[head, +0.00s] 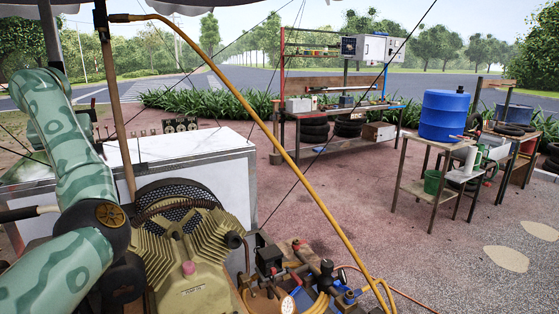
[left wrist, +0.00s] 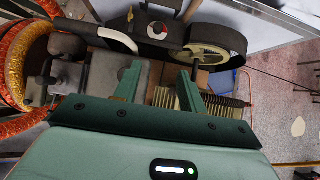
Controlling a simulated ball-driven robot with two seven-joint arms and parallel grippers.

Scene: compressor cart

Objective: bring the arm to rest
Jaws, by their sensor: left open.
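My left arm, pale green with darker markings, comes in at the left of the head view and bends beside the compressor (head: 190,260). Its gripper does not show clearly there. In the left wrist view my left gripper (left wrist: 157,74) shows two dark green fingers standing well apart. Nothing is between them that I can see as held. Beyond the fingers lie grey machine parts, a finned part (left wrist: 225,105) and a wheel with a dark belt (left wrist: 208,52). I cannot tell how far the fingertips are from these parts. My right gripper is in neither view.
A yellow hose (head: 235,95) crosses the head view diagonally in front of me. Valves and a gauge (head: 288,305) sit right of the compressor. A white-topped counter (head: 185,150) stands behind it. A blue barrel (head: 444,115) and workbench (head: 335,110) stand farther off, with open paving between.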

